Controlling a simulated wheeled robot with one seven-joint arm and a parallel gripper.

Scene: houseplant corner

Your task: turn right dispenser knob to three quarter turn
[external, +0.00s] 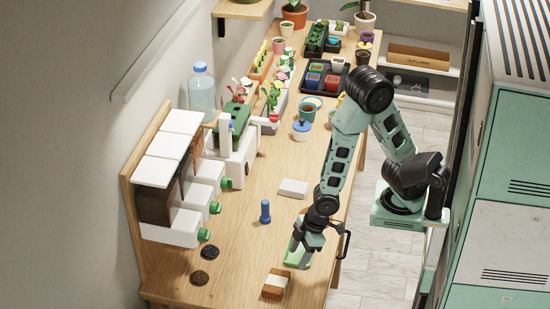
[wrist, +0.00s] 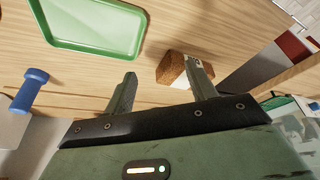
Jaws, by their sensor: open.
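Three dispensers with white lids stand on a wooden rack at the left of the table in the external view. Each has a green knob on its front. The right dispenser (external: 205,173) is the far one, and its knob (external: 226,183) faces the table; its turn angle is too small to tell. The middle knob (external: 214,207) and the near knob (external: 204,235) sit below it in the picture. My gripper (external: 303,256) is low over the table's right front part, well apart from the knobs. In the wrist view my gripper (wrist: 161,74) is open with nothing between its fingers. No knob shows there.
A green tray (external: 293,251) lies beside my gripper. A brown and white block (external: 275,284) is near the front edge. Two dark round pieces (external: 200,278) lie front left.

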